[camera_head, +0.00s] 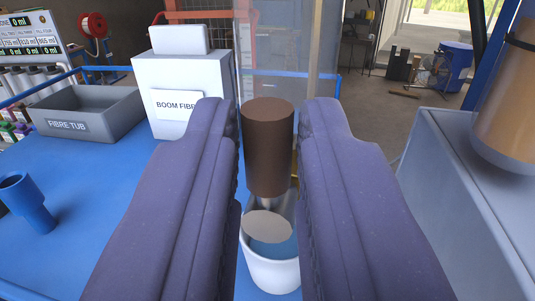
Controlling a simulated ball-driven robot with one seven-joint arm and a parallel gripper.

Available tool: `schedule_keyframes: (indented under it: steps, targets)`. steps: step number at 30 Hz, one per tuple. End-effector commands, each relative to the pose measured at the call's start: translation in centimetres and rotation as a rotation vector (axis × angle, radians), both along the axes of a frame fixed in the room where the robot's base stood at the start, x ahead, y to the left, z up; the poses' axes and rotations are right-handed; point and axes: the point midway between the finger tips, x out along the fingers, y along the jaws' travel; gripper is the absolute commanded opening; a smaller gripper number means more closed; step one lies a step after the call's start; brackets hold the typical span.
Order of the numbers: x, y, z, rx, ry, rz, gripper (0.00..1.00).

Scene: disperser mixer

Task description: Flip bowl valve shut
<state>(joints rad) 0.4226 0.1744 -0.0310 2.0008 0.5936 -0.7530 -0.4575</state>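My gripper (268,112) reaches forward with its two dark purple fingers apart. A brown cylinder (268,140), which looks like a knob or handle, shows between them. The fingers stand at both sides of it, close on the left, with a narrow gap on the right. I cannot tell its depth relative to the fingertips. A pale metal stem (267,203) shows under it. Below is a white cup-like vessel (272,276) with a grey disc and blue inside, partly hidden by the fingers. I cannot make out the valve's position or which part is the bowl valve.
The blue bench (95,215) holds a grey fibre tub (88,108), a white boom fibre box (180,75) and a blue cup-shaped piece (28,205). A grey metal housing (465,190) with a tan cylinder (505,95) stands at right. A clear panel (275,45) rises behind.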

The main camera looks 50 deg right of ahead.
Motion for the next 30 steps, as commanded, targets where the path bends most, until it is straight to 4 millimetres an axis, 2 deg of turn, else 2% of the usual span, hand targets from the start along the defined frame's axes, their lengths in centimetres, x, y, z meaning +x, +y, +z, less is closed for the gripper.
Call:
schedule_keyframes:
  steps: [1, 2, 3, 13, 24, 30]
  targets:
    - [0.0, 0.0, 0.0, 0.0, 0.0, 0.0, 0.34]
    - [0.0, 0.0, 0.0, 0.0, 0.0, 0.0, 0.41]
    - [0.0, 0.0, 0.0, -0.001, 0.001, 0.0, 0.43]
    - [-0.3, 0.4, 0.0, -0.002, -0.001, 0.001, 0.43]
    - [-4.4, 5.1, -0.4, -0.001, -0.001, 0.001, 0.43]
    - [-5.2, 5.9, -0.5, -0.001, 0.0, 0.0, 0.43]
